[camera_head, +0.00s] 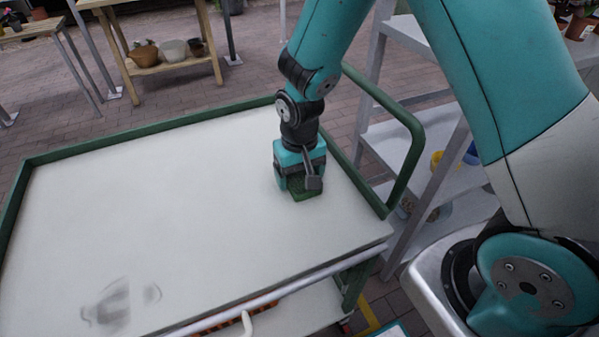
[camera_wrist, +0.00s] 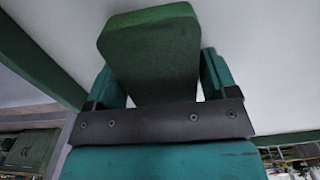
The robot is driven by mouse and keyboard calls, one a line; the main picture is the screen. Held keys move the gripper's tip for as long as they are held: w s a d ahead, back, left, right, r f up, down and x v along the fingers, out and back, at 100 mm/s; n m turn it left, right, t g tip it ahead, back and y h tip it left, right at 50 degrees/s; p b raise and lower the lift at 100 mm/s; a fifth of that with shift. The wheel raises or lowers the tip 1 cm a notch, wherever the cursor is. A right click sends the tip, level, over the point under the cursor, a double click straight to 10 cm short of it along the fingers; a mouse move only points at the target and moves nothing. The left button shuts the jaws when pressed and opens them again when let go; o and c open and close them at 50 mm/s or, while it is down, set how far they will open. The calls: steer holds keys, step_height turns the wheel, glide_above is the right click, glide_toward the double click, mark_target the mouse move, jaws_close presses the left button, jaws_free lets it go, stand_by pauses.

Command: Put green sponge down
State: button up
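The green sponge (camera_head: 302,190) is at the cart's white top, near its right side. In the wrist view the sponge (camera_wrist: 155,55) is a dark green block between the two teal fingers. My gripper (camera_head: 300,183) points down and appears shut on the sponge, with one finger along each side (camera_wrist: 160,80). The sponge's lower end is at or very close to the cart top (camera_head: 150,210); I cannot tell whether it touches. My gripper hides part of the sponge in the head view.
The cart top is otherwise bare, with a green raised rim (camera_head: 150,127) and a green handle (camera_head: 408,165) at the right. A grey shelf rack (camera_head: 400,140) stands beyond it. A wooden table (camera_head: 170,68) with bowls is at the back left.

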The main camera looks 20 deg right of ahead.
steer(key=shift+o, duration=0.8)
steer(key=shift+r, duration=0.1)
step_height(320, 180, up, 12)
steer(key=p, duration=0.1)
steer(key=s+a+r+n+y, duration=0.2)
steer(key=s+r, duration=0.4)
steer(key=s, duration=0.3)
steer(key=s+a+r+n+y, duration=0.2)
steer(key=s+r+n, duration=0.3)
steer(key=s, duration=0.5)
steer(key=shift+s+a+r, duration=0.2)
steer(key=shift+a+r, duration=0.1)
steer(key=shift+r, duration=0.25)
